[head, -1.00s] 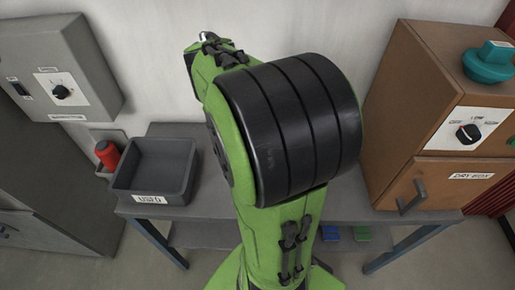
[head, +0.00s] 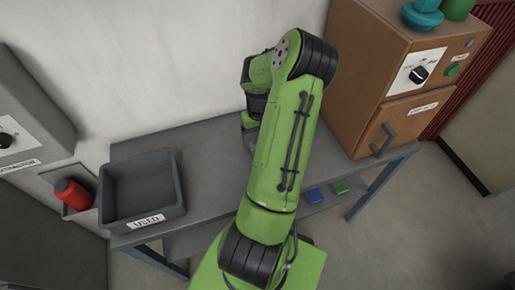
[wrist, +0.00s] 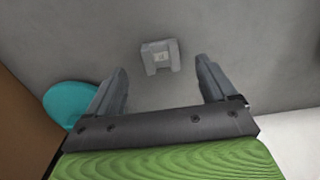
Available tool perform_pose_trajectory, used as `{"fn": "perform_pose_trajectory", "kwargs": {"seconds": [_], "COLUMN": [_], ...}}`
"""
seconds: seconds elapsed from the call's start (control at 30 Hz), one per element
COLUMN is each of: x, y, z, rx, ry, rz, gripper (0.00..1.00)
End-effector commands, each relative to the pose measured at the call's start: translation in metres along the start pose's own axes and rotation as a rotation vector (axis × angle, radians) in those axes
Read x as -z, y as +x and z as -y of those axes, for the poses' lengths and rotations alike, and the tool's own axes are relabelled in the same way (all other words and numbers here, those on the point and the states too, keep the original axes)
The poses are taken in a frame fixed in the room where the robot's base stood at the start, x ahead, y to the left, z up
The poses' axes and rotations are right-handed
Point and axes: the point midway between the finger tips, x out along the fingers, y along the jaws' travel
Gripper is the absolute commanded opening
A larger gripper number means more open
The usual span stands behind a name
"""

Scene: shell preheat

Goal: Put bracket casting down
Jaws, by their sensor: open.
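The bracket casting (wrist: 160,56) is a small pale grey, notched block. In the wrist view it sits on a grey surface, just beyond the fingertips and centred between them. My gripper (wrist: 161,70) is open, with its two grey fingers apart on either side and no visible contact with the casting. In the head view my green arm reaches down over the grey bench (head: 215,137), and the arm hides the casting and most of the gripper.
A brown dry box (head: 368,75) with a teal object (head: 422,16) on top stands at the right. A teal round object (wrist: 70,102) lies left of the fingers.

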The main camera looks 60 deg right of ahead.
Motion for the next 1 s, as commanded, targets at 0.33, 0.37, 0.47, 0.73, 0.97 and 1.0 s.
{"fn": "perform_pose_trajectory", "kwargs": {"seconds": [0.33, 0.37, 0.47, 0.73, 0.97, 1.0], "x": [0.001, 0.001, 0.001, 0.001, 0.001, 0.001], "y": [0.050, 0.050, 0.049, 0.049, 0.049, 0.049], "z": [0.000, 0.000, 0.000, 0.000, 0.000, 0.000], "rx": [0.001, 0.001, 0.000, 0.000, 0.000, 0.000], "ry": [0.000, 0.000, 0.000, 0.000, 0.000, 0.000], "rz": [0.001, 0.001, 0.000, 0.000, 0.000, 0.000], "gripper": [0.85, 0.85, 0.85, 0.50, 0.17, 0.17]}}
